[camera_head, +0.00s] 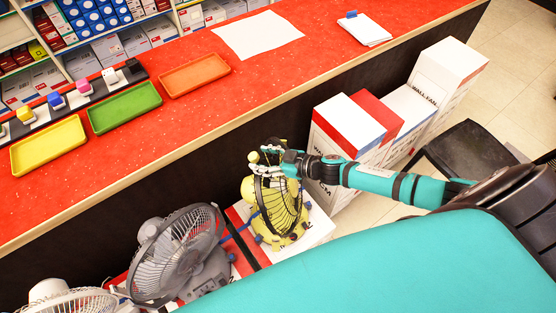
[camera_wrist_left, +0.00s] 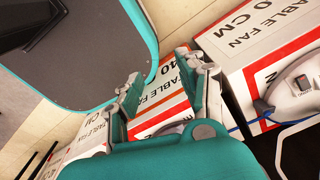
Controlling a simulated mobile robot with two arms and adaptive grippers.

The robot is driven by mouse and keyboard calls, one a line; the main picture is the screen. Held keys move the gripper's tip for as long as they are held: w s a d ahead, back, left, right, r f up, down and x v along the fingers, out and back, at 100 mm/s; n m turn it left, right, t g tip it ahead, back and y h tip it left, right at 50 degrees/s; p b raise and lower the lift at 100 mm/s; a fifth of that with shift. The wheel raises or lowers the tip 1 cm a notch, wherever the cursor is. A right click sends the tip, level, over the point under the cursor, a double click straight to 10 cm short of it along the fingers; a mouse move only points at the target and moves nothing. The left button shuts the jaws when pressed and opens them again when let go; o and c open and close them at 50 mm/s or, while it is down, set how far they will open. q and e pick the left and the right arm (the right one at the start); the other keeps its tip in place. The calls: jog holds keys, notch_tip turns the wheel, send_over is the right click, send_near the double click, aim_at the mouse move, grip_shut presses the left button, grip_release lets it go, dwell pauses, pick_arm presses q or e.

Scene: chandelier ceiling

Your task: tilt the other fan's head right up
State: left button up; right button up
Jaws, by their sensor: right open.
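A yellow fan (camera_head: 276,208) stands on a white and red box below the counter, its caged head upright and facing right and down in the head view. My right gripper (camera_head: 265,160) is open at the top of its head; I cannot tell whether it touches. A grey fan (camera_head: 178,255) stands to its left, its head facing to the left and tilted somewhat up. A white fan (camera_head: 62,298) is partly cut off at the lower left. My left gripper (camera_wrist_left: 165,88) is open and empty above fan boxes in the left wrist view; a pale fan base (camera_wrist_left: 296,98) lies at its right.
The red counter (camera_head: 330,75) runs along behind the fans, with yellow, green (camera_head: 124,107) and orange trays on it. Tall fan boxes (camera_head: 345,130) stand to the right of the yellow fan. A black stool or bin (camera_head: 470,160) is farther right.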

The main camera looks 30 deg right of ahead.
jog(key=v, duration=0.6)
jog(key=shift+s, duration=0.25)
jog(key=shift+d+r, duration=0.1)
jog(key=shift+d, duration=0.05)
